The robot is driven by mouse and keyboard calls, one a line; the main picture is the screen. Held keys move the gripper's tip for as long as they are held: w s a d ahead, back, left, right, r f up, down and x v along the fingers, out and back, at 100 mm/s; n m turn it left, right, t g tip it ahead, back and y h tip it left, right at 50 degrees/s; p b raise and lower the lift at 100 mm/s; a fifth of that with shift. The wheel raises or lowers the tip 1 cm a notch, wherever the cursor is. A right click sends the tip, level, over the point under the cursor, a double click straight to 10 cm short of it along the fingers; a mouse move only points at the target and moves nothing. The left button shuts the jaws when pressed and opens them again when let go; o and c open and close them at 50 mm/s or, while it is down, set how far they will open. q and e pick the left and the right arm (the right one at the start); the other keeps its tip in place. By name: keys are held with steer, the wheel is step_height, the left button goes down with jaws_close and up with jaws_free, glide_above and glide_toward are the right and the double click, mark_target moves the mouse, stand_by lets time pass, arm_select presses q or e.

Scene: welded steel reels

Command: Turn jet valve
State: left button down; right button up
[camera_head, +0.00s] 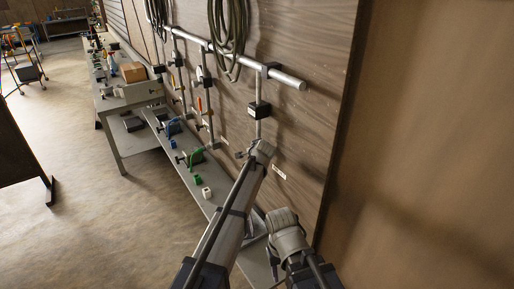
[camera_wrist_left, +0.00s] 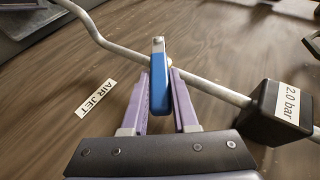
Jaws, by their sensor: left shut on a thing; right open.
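The jet valve's blue lever (camera_wrist_left: 158,92) stands on a thin metal pipe (camera_wrist_left: 212,82), beside a label reading AIR JET (camera_wrist_left: 95,98). My left gripper (camera_wrist_left: 161,76) has its two purple fingers on either side of the lever and is shut on it. In the head view, my left arm reaches up to the pipe at the wall, and its wrist hides the lever there. My right gripper (camera_head: 272,258) is open low over the near end of the bench, away from the valve; its fingers are hard to make out.
A black box marked 2.0 bar (camera_wrist_left: 283,112) sits on the pipe close to the right of the lever. Hoses (camera_head: 228,35) hang from the wall rail (camera_head: 285,77). A long grey bench (camera_head: 178,155) carries green and blue fittings. The floor at left is open.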

arm_select(q)
steer(key=c, duration=0.7)
jaws_free()
